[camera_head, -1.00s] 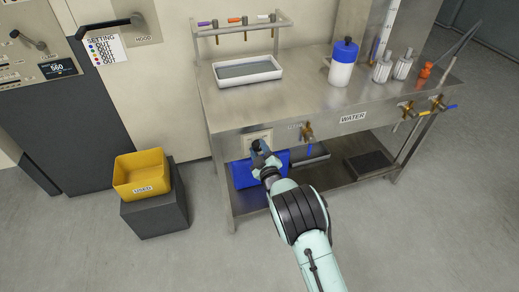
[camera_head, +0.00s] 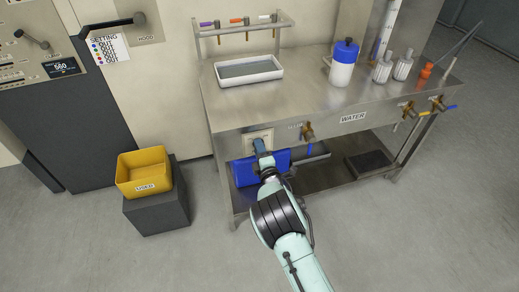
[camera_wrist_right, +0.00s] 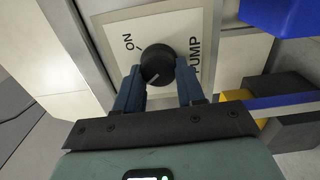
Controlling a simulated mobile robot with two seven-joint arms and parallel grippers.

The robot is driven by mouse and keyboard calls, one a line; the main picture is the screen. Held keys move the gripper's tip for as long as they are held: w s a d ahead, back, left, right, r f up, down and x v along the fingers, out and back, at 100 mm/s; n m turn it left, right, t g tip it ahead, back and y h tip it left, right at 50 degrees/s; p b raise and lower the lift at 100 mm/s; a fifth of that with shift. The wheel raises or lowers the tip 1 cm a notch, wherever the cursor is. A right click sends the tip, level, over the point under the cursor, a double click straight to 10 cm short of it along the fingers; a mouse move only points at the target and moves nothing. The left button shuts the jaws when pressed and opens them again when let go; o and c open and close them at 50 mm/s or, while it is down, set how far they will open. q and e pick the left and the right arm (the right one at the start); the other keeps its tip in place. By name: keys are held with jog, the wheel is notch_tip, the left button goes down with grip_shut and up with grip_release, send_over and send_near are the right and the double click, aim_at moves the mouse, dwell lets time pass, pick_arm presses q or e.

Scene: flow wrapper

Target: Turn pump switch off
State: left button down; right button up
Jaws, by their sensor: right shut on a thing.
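The pump switch is a round black knob (camera_wrist_right: 158,64) on a white plate (camera_wrist_right: 185,22) marked ON and PUMP. A pale line on the knob points to its lower left in the wrist view, away from the ON label. My right gripper (camera_wrist_right: 158,86) is shut on the knob, with one blue finger on each side. In the head view, the right gripper (camera_head: 259,146) is at the switch plate (camera_head: 250,136) on the bench's front panel and hides the knob. My left gripper is not in view.
A blue box (camera_head: 244,173) sits just below the switch under the steel bench (camera_head: 300,110). A tap with a blue lever (camera_head: 308,133) is right of the switch. A yellow bin (camera_head: 143,172) on a dark block stands left. The floor in front is clear.

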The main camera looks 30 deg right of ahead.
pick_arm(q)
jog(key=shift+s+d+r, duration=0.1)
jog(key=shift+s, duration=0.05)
pick_arm(e)
jog(key=shift+f+n, duration=0.1)
jog(key=shift+n, duration=0.5)
jog(key=shift+d, duration=0.1)
jog(key=o, duration=1)
jog(key=shift+o, duration=0.2)
pick_arm(q)
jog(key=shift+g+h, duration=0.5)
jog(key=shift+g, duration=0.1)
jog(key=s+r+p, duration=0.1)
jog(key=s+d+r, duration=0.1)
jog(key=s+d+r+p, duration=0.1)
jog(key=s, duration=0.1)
jog(key=shift+p, duration=0.35)
pick_arm(e)
jog(key=v, duration=1.3)
jog(key=shift+s, duration=0.2)
